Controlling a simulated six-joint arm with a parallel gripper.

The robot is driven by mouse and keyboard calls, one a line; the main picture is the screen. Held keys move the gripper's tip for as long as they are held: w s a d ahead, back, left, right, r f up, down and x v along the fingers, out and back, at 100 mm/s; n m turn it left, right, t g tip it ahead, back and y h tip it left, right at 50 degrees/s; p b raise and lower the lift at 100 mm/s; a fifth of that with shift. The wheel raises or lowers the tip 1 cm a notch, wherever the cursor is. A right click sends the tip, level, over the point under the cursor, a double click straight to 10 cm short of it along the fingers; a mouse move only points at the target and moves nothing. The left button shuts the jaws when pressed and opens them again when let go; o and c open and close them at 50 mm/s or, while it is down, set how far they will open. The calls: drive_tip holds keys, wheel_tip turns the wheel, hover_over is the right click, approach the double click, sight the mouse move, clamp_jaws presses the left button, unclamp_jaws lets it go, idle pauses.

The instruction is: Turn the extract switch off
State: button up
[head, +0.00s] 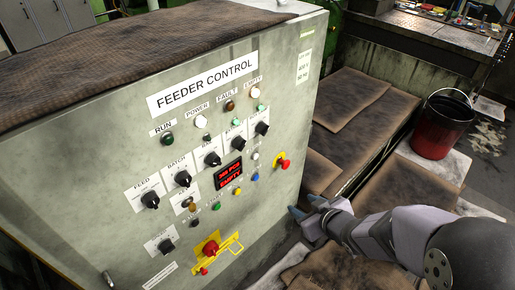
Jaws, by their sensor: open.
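The grey feeder control panel (110,130) fills the left and middle of the head view. It carries several black rotary switches, among them the feed switch (150,200), the batch switch (182,178) and a lone lower-left switch (167,245). The other switch labels are too small to read, so I cannot tell which one is the extract switch or how it is set. My gripper (303,208) is open and empty, to the right of the panel's front, apart from the switches, with its blue-grey fingertips pointing left.
A red rotary handle (210,249) on a yellow plate and a red knob (284,164) on yellow stick out from the panel. Brown-covered platforms (350,105) and a red-black bucket (440,127) stand to the right. A brown mat (130,55) covers the cabinet top.

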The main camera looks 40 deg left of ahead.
drive_tip(key=s+a+r+n+g+y, duration=0.1)
drive_tip(key=s+a+r+n+y, duration=0.1)
drive_tip(key=a+r+y, duration=0.35)
drive_tip(key=g+y, duration=0.3)
approach(244, 146)
drive_tip(key=a, duration=0.1)
drive_tip(key=shift+a+f+p, duration=0.2)
drive_tip(key=shift+a+p, duration=1.1)
drive_tip(key=shift+a, duration=2.6)
drive_tip(key=c, duration=1)
